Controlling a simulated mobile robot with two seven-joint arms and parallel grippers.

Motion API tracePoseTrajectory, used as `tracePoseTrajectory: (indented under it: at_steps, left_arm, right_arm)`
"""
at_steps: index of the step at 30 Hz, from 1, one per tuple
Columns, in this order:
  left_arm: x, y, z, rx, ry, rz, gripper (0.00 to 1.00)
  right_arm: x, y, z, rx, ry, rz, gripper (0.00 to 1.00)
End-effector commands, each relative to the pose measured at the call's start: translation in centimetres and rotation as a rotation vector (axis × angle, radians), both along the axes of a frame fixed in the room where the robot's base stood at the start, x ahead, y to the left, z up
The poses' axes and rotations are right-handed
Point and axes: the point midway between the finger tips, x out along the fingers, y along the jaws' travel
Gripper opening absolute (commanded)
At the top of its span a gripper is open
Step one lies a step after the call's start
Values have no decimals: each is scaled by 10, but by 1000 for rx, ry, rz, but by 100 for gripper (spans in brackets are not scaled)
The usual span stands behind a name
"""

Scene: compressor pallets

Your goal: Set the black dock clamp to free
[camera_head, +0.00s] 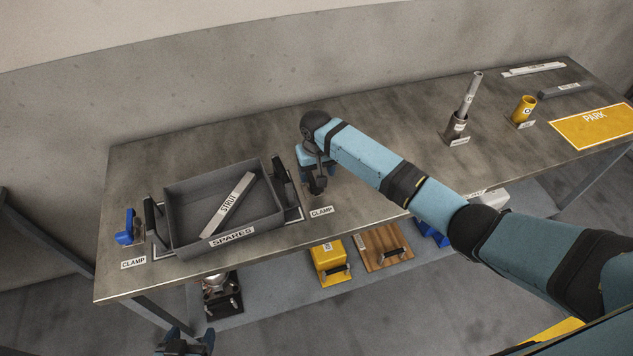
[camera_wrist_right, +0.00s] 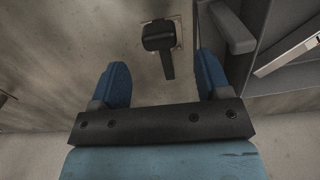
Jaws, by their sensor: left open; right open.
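The black dock clamp (camera_head: 317,184) is on the table right of the spares tray, behind a CLAMP label. In the right wrist view the clamp (camera_wrist_right: 158,38) has a dark block head and a narrow lever on a light plate. My right gripper (camera_wrist_right: 163,80) points down at it, blue fingers apart, with the lever between them in the picture. I cannot tell whether they touch it. In the head view my right wrist hides part of the clamp. My left gripper (camera_head: 184,342) is open and empty, low at the bottom edge, away from the table.
The grey spares tray (camera_head: 178,190) holds a strut (camera_head: 229,206) and stands close beside the right gripper. A blue clamp (camera_head: 126,230) is at its left.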

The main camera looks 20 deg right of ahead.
Motion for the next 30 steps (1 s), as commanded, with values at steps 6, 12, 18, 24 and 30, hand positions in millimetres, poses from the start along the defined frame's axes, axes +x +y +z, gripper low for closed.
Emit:
tracePoseTrajectory:
  at_steps: [6, 12, 18, 24, 30]
  left_arm:
    - [0, 0, -4, -1, 1, 0, 70]
    - [0, -1, -5, -2, 1, -1, 70]
    - [0, -2, -5, -2, 2, -3, 70]
    - [0, -2, -4, -2, 2, -4, 70]
    - [0, -2, -4, -1, 0, -4, 70]
  right_arm:
    - [1, 0, 47, 2, -3, 1, 70]
    - [0, 1, 69, 1, -1, 0, 70]
    - [0, 0, 74, 0, 0, 0, 70]
    - [0, 0, 74, 0, 0, 0, 70]
    - [-1, 1, 72, 2, -1, 1, 70]
